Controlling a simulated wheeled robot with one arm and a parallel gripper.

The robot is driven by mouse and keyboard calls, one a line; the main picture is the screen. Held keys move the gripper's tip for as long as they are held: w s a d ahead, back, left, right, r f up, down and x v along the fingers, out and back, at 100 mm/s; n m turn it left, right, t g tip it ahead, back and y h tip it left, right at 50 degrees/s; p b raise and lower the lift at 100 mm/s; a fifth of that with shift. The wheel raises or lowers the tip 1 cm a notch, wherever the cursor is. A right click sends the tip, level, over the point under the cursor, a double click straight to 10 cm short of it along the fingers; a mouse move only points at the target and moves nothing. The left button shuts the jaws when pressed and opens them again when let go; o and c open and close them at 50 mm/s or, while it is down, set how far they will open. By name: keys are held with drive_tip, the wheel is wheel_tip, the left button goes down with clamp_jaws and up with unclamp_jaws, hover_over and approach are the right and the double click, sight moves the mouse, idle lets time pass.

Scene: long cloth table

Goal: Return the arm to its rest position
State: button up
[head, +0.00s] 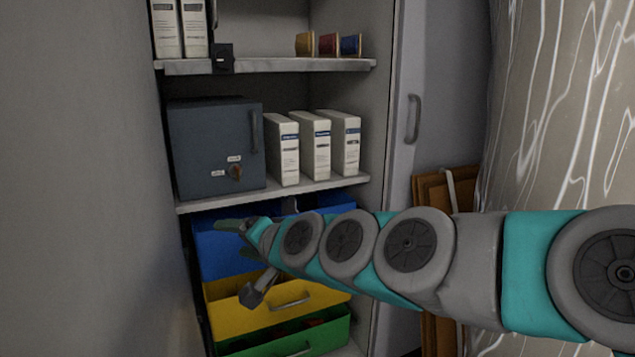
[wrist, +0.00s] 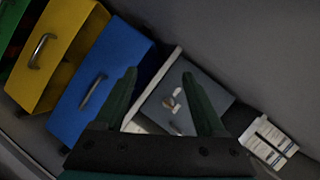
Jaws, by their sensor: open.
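My arm reaches in from the right in the head view, stretched toward the cabinet. My gripper (head: 240,238) is in front of the blue drawer (head: 222,253). In the wrist view my gripper (wrist: 158,98) shows two dark green fingers spread apart with nothing between them. Behind the fingers are the blue drawer (wrist: 120,65) with its metal handle and the grey safe (wrist: 205,88). My arm hides part of the blue drawer in the head view.
A yellow drawer (head: 225,309) and a green drawer (head: 255,345) sit below the blue one. The grey safe (head: 205,150) and white binders (head: 316,148) stand on the shelf above. An open cabinet door (head: 432,110) is at the right, with wooden frames (head: 432,190) beside it.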

drive_tip(key=s+d+f+n+g+h+p, duration=0.2)
drive_tip(key=s+d+f+n+g+h, duration=0.35)
drive_tip(key=s+d+f, duration=1.05)
drive_tip(key=s+d+f+m+g+h, duration=0.2)
drive_tip(key=s+d+g+h, duration=0.2)
drive_tip(key=s+d, duration=1)
drive_tip(key=shift+s+g+h+p, duration=0.4)
drive_tip(key=shift+s+g, duration=0.25)
drive_tip(key=shift+g, duration=0.4)
drive_tip(key=shift+c, duration=0.4)
